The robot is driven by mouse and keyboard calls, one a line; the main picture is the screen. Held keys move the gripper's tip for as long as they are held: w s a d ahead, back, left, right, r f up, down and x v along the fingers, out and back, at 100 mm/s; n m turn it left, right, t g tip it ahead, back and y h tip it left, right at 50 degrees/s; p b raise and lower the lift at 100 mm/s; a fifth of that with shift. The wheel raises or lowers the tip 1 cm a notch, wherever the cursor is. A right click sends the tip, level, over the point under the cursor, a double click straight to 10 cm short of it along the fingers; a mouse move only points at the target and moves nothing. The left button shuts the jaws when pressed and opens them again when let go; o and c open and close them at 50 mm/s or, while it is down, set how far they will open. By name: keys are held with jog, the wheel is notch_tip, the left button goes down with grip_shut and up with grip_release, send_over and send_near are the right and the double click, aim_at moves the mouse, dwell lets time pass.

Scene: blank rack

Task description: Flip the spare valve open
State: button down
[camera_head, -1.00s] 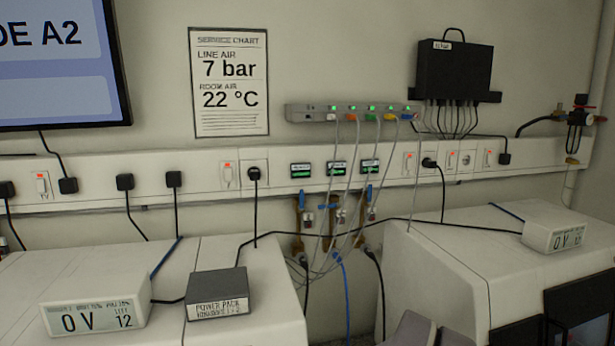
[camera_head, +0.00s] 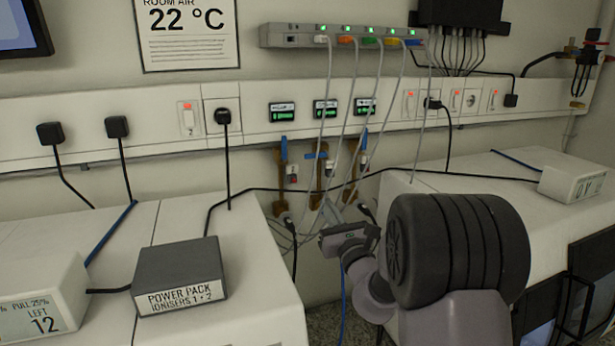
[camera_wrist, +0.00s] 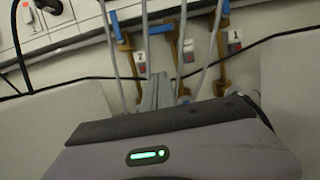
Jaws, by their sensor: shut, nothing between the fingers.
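Three brass valves with blue levers hang under the wall trunking: a left valve (camera_head: 281,180), a middle valve (camera_head: 319,180) and a right valve (camera_head: 358,168). The middle valve's blue lever (camera_head: 316,156) lies crosswise; the levers of the outer two stand roughly upright. In the wrist view, the left valve's tag (camera_wrist: 141,63) reads 2 and the right valve's tag (camera_wrist: 235,42) reads 1. The middle valve's tag (camera_wrist: 188,51) is not readable, so no "spare" label shows. My gripper (camera_wrist: 160,92) is shut and empty, below and in front of the valves. Hoses partly hide them.
Thin grey cables (camera_head: 350,110) hang in front of the valves from the port strip (camera_head: 340,38). White benches stand on both sides, with a power pack (camera_head: 178,275) on the left one. The gap between is narrow.

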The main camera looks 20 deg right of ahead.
aim_at(316, 155)
jog(key=w+r+p, duration=0.1)
jog(key=w+r, duration=0.5)
jog(key=w, duration=0.3)
jog(key=shift+r, duration=0.4)
